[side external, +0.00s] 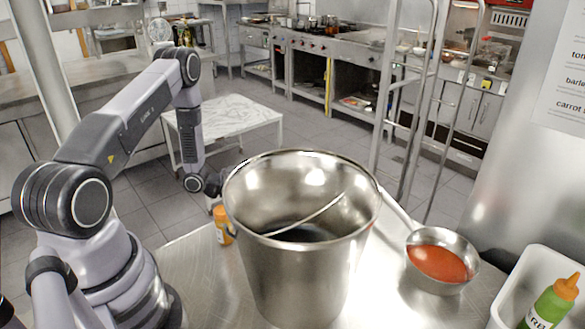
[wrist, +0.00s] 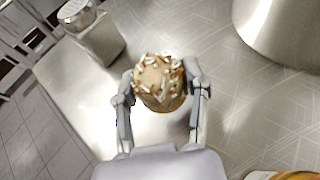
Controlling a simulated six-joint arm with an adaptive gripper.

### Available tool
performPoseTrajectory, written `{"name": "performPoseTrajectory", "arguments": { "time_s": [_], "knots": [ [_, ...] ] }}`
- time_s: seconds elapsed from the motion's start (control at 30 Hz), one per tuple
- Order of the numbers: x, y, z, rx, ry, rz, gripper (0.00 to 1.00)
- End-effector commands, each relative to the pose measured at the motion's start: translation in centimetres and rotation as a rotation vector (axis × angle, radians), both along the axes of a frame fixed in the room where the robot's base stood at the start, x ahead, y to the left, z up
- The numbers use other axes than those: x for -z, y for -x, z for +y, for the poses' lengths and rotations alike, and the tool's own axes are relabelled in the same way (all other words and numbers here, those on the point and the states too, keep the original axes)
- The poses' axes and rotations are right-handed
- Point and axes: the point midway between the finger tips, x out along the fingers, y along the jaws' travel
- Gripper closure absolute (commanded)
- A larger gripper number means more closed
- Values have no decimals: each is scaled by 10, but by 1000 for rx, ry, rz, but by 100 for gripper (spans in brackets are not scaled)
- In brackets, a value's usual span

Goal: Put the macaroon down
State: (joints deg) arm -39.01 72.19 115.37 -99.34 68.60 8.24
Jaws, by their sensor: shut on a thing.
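The macaroon (wrist: 160,84) is a round brown piece dotted with pale flakes. It sits between the two fingers of my gripper (wrist: 161,80) in the wrist view, and the gripper is shut on it. The steel table (wrist: 228,120) lies beneath; I cannot tell whether the macaroon touches it. In the side view my gripper (side external: 212,185) is low behind the left rim of the large steel bucket, which hides its fingers and the macaroon.
The steel bucket (side external: 305,270) stands mid-table, right of the macaroon in the wrist view (wrist: 285,30). An orange bottle (side external: 222,226) is by my gripper. A steel container (wrist: 98,38) stands near the table edge. A red-filled pan (side external: 440,264) and white tray (side external: 520,270) are right.

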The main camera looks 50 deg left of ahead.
Motion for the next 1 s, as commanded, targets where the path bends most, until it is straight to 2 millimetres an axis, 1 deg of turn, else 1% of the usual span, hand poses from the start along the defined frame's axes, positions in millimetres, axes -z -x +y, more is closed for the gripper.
{"name": "performPoseTrajectory", "arguments": {
  "time_s": [0.2, 0.3, 0.7, 0.73, 0.9, 1.0],
  "knots": [
    [32, 0, -1, 1, 0, 0, 79],
    [41, 0, 0, 1, 0, 0, 79],
    [46, 0, 0, 0, 0, 0, 79],
    [46, 0, 0, 0, 0, 0, 50],
    [45, 0, 0, 0, -1, 1, 28],
    [45, 0, 0, 0, -1, 1, 28]
  ]
}}
